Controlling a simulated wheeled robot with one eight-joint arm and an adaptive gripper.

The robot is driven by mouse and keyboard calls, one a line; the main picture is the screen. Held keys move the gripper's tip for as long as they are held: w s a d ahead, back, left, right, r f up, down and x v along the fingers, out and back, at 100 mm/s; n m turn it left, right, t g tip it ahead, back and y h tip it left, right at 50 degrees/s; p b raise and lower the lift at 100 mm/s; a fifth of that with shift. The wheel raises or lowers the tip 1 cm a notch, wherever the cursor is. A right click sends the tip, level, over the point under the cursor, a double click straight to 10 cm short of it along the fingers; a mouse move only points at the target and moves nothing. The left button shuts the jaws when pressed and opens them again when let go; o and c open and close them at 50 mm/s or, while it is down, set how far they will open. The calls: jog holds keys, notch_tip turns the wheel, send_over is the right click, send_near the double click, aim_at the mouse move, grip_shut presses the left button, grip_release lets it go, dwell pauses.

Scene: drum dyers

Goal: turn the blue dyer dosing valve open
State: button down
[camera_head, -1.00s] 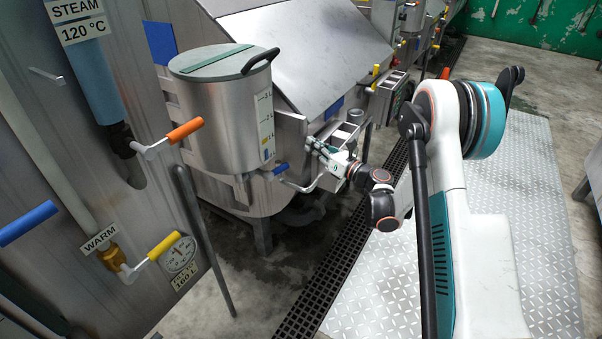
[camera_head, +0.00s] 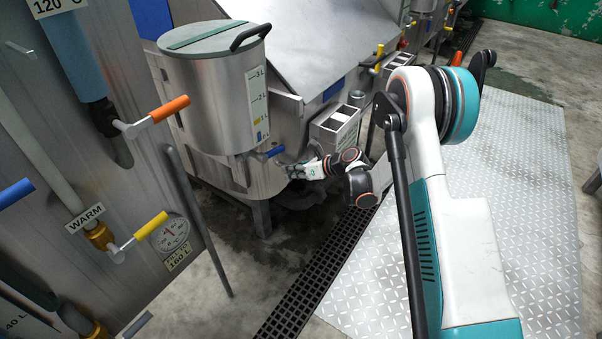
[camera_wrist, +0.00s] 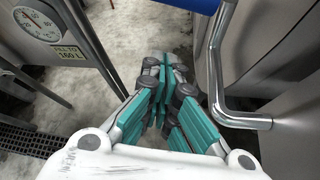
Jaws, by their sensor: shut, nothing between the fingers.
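The dosing valve has a blue lever handle (camera_head: 272,153) at the foot of the steel dosing tank (camera_head: 218,100), above a bent steel outlet pipe. My gripper (camera_head: 284,168) is shut and empty, just below and right of the blue handle in the head view. In the wrist view its teal fingers (camera_wrist: 162,72) are pressed together, left of the pipe. I see no clear contact with the handle.
An orange-handled steam valve (camera_head: 168,109) and a yellow-handled warm valve (camera_head: 150,226) stick out from the panel at left. A floor grate (camera_head: 310,285) and metal plate (camera_head: 510,210) lie in front.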

aim_at(272, 153)
jog(key=w+a+r, duration=0.1)
jog(key=w+a+r+b, duration=0.1)
jog(key=shift+w+r+b, duration=0.15)
jog(key=shift+r+b, duration=0.15)
jog(key=shift+d+r, duration=0.1)
dwell(0.3)
jog(key=shift+w+d+r+n+t+h, duration=0.2)
jog(key=shift+r+n+t, duration=0.1)
jog(key=shift+r, duration=0.2)
jog(key=shift+w+d+r+n+t+h, duration=0.15)
jog(key=shift+r+n+t, duration=0.15)
jog(key=shift+r, duration=0.15)
jog(key=shift+a+f, duration=0.1)
jog(key=shift+f, duration=0.05)
